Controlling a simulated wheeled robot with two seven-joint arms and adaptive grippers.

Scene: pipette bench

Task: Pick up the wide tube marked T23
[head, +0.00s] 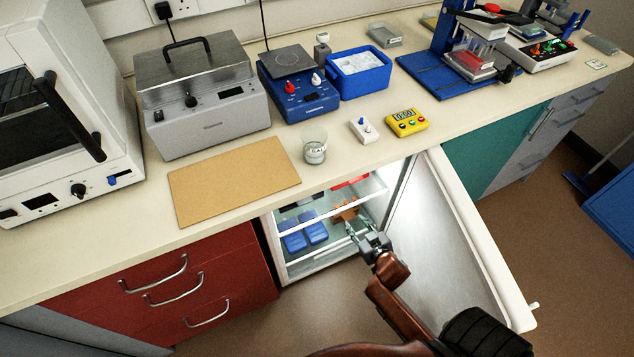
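My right gripper (360,229) reaches into the open under-bench fridge from the front right. Its fingers look spread apart, with nothing visible between them. An orange-brown rack (345,212) stands on the fridge shelf just beyond the fingertips. Small items in or on the rack are too small to make out, and no T23 label can be read. I cannot tell which item is the wide tube. My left gripper is not in view.
The fridge door (455,235) stands open to the right of my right arm. Blue boxes (303,233) sit left of the rack, and a red item (350,182) lies on the shelf above. The bench top (235,130) overhangs the fridge and carries several instruments.

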